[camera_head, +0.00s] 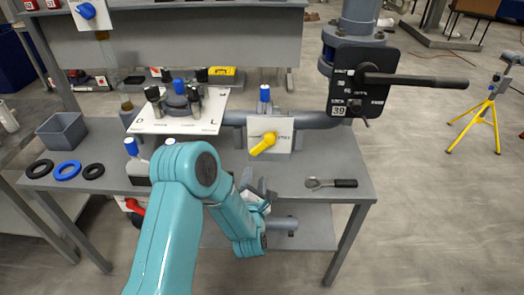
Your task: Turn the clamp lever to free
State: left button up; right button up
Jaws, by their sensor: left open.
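A long black lever (415,79) sticks out to the right from a black panel (345,60) at the upper right. I take it to be the clamp lever. The panel bears small white lettering, mostly too small to read, and a tag marked 39. The lever lies about level, and nothing touches it. My left gripper (259,192) is open over the front edge of the bench, well below and left of the lever. My own teal arm partly hides it. My right gripper is not in view.
A grey bench (310,160) carries a yellow handle (264,143) on a white plate, a ratchet wrench (330,183), a white board (205,120) with black knobs, several rings (68,169) and a grey bin (62,131). A grey pipe (310,119) runs below the panel. A yellow tripod (483,118) stands right.

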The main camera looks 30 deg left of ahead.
aim_at(257, 151)
pick_arm(q)
jog(key=p+x, duration=0.2)
jog(key=x, duration=1)
jog(key=shift+w+a, duration=0.1)
jog(key=shift+w, duration=0.1)
grip_shut()
